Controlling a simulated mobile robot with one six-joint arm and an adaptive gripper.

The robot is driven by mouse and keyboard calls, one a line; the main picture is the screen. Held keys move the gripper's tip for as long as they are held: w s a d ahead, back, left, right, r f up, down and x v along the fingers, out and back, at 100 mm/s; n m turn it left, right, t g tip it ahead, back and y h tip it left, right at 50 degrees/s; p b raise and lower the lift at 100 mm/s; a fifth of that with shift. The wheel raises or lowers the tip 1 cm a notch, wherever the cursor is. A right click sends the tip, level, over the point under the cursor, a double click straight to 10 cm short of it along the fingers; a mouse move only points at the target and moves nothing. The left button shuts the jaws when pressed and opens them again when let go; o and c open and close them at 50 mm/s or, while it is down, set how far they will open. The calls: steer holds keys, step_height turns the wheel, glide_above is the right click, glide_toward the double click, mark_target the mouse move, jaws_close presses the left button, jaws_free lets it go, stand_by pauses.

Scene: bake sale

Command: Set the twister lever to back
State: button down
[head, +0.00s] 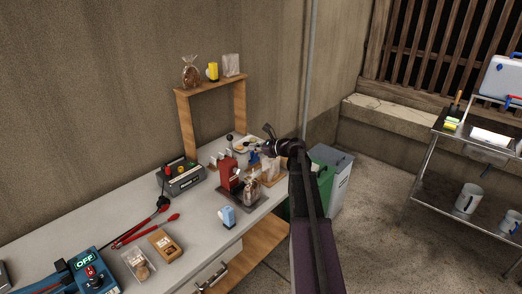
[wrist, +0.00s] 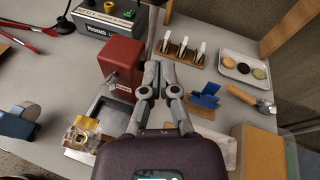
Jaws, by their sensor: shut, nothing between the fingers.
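A red machine (head: 228,169) stands on a dark base on the table; it also shows in the wrist view (wrist: 122,64), left of my gripper, with a small metal knob on its face. A thin lever with a black ball (head: 229,138) rises behind it in the head view. In the wrist view a grey rod (wrist: 153,28) rises by the machine's right side, just beyond my fingers. I cannot tell for certain that this is the twister lever, or which way it is set. My gripper (wrist: 160,88) is shut and empty, right of the red machine; it also shows in the head view (head: 268,133).
A grey box with coloured knobs (head: 182,179) stands left of the machine. A holder with white cards (wrist: 181,54), a white tray (wrist: 243,70) and a blue stand (wrist: 204,96) crowd the right side. Red tongs (head: 145,231) lie left.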

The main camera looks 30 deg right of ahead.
mark_target(232, 149)
steer(key=w+a+r+p, duration=0.1)
steer(key=w+a, duration=0.3)
steer(key=w, duration=0.1)
steer(key=shift+p, duration=0.3)
steer(key=shift+a+r, duration=0.1)
